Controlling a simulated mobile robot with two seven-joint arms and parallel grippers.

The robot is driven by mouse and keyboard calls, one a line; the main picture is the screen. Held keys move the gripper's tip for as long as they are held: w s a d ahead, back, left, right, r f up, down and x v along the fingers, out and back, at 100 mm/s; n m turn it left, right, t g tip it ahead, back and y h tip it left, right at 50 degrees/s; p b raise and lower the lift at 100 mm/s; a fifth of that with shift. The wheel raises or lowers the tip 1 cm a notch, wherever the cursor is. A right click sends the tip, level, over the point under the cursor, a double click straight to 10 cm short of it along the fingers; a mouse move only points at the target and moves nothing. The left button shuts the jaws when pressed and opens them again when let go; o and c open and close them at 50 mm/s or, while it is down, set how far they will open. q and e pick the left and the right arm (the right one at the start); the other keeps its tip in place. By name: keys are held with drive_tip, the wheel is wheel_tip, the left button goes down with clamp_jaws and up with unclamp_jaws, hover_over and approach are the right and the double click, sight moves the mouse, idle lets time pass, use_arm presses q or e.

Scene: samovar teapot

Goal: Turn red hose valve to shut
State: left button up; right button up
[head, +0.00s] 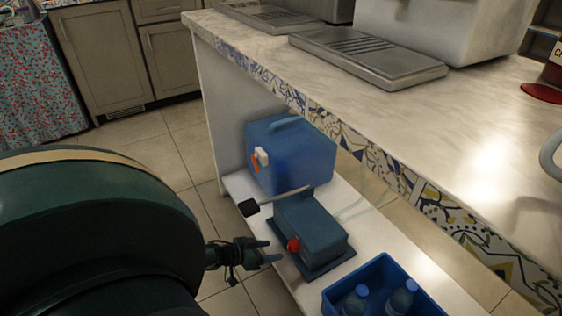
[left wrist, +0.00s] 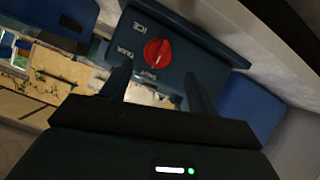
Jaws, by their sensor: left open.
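The red hose valve (head: 293,244) is a round red knob on the near end of a dark blue box (head: 312,231) on the low white shelf. In the left wrist view, the red knob (left wrist: 157,52) sits on the blue face with white lettering around it, including what looks like ICE above and SHUT below. I cannot tell for sure which word the knob points to. My left gripper (head: 270,252) is open and empty, just left of the valve. In the left wrist view, its fingers (left wrist: 158,84) point toward the knob, one either side, apparently short of it. My right gripper is out of view.
A larger blue container (head: 291,157) with a handle and tap stands behind the box. A lever with a black pad (head: 249,208) sticks out above it. A blue crate (head: 335,292) of bottles is close on the right. The marble counter (head: 262,36) overhangs the shelf.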

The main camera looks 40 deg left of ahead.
use_arm(q)
drive_tip(key=p+v, duration=0.2)
drive_tip(key=v, duration=0.3)
drive_tip(key=shift+s+r, duration=0.2)
drive_tip(key=shift+s, duration=0.05)
idle(0.3)
